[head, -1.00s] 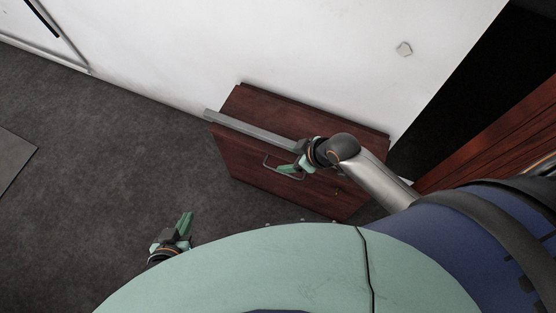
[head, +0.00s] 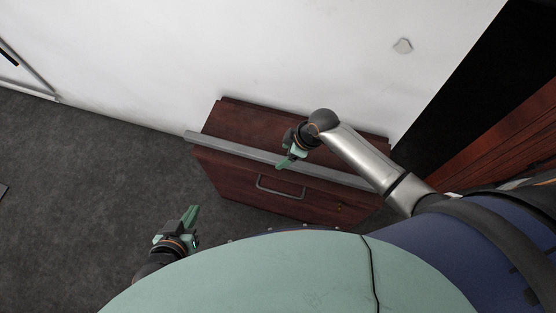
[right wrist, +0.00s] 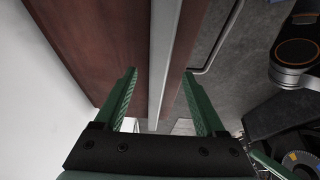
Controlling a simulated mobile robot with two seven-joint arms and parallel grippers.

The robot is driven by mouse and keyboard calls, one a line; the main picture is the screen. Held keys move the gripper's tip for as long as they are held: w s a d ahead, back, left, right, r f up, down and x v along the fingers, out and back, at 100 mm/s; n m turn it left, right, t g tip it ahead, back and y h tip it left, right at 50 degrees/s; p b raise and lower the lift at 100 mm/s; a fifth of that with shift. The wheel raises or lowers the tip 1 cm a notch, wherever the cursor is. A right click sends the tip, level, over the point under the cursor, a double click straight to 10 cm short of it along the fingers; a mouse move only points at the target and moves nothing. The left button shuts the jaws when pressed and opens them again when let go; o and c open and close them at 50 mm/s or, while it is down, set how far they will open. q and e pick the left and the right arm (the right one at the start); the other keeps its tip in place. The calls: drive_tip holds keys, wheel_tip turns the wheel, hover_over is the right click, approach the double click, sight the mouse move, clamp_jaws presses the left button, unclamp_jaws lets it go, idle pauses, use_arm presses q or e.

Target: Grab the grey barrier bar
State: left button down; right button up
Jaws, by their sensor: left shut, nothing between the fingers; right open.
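The grey barrier bar (head: 232,146) lies along the front top edge of a dark red wooden cabinet (head: 255,125) and sticks out past its left end. My right gripper (head: 286,164) is open over the middle of the bar in the head view. In the right wrist view the bar (right wrist: 161,75) runs lengthwise between the two open green fingers (right wrist: 160,80); I cannot tell how far above it they are. Part of the bar is hidden behind my right arm in the head view. My left gripper (head: 191,216) is shut and empty, low at the left, apart from the cabinet.
The cabinet's front has a metal drawer handle (head: 281,188), which also shows in the right wrist view (right wrist: 218,45). A white wall (head: 290,50) stands behind the cabinet. A reddish wooden piece (head: 490,135) stands at the right.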

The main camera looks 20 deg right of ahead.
sight(278, 158)
drive_tip(key=b+x, duration=0.1)
drive_tip(key=x, duration=0.3)
drive_tip(key=shift+r, duration=0.1)
clamp_jaws()
idle(0.4)
